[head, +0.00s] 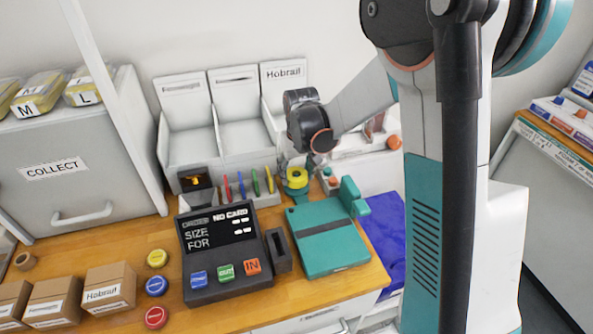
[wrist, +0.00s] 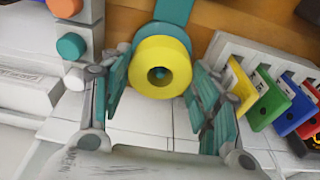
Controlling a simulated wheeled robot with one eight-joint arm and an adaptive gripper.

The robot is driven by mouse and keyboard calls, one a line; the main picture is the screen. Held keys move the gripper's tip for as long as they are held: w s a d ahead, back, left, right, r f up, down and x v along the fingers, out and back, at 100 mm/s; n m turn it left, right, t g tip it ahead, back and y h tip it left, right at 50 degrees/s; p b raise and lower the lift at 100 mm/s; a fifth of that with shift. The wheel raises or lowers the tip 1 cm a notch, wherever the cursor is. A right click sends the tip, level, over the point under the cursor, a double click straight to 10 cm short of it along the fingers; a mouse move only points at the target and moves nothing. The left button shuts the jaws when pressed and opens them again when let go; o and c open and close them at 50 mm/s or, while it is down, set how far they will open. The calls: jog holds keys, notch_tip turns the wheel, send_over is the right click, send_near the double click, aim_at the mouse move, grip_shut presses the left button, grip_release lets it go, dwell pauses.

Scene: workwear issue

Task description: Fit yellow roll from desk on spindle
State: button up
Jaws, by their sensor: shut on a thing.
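The yellow roll (head: 297,178) is at the back of the desk, under my gripper (head: 296,163). In the wrist view the yellow roll (wrist: 148,51) lies between the two teal finger pads of my gripper (wrist: 160,73), which is shut on it. Its round hole faces the wrist camera, with a teal-grey spot inside that may be the spindle tip. A teal holder (wrist: 174,14) shows just beyond the roll, and also under it in the head view (head: 291,196). I cannot tell how far the roll sits on the spindle.
Coloured upright tabs (wrist: 270,97) stand in a rack close by one finger. A grey post with orange and teal knobs (wrist: 75,30) is close by the other. A teal clipboard-like box (head: 325,240) and a dark terminal (head: 222,245) stand in front. White bins (head: 237,135) rise behind.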

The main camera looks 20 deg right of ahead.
jog(key=shift+f+b, duration=0.55)
jog(key=shift+f, duration=0.3)
dwell(0.5)
jog(key=o, duration=1.2)
jog(key=shift+c, duration=0.2)
jog(key=shift+r, duration=0.15)
jog(key=shift+r+p, duration=2.8)
jog(key=shift+r, duration=1.6)
